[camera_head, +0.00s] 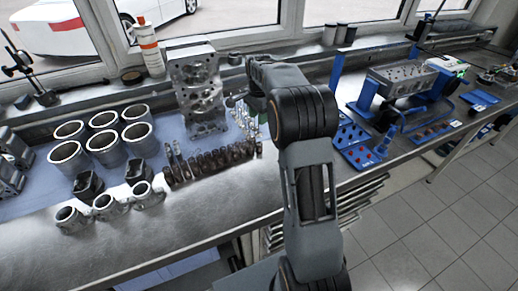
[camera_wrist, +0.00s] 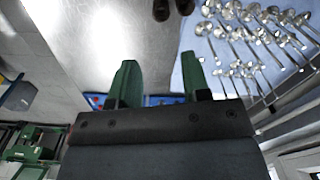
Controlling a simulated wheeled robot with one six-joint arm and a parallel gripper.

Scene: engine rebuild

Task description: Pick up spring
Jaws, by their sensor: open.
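My gripper (camera_wrist: 156,85) shows in the wrist view as two upright green fingers, well apart with nothing held between them. I cannot pick out a spring for certain in either view. A row of small dark brown parts (camera_head: 212,160) stands on the bench left of my arm, too small to identify. In the wrist view two dark round parts (camera_wrist: 172,8) are cut off at the top edge.
Several silver valves (camera_wrist: 262,45) lie on a blue mat at the right. Metal cylinder liners (camera_head: 104,140) stand left on the metal bench (camera_head: 215,205). An engine block part (camera_head: 200,90) stands behind. A blue tray (camera_head: 352,134) and fixture lie right of my arm. Windows back the bench.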

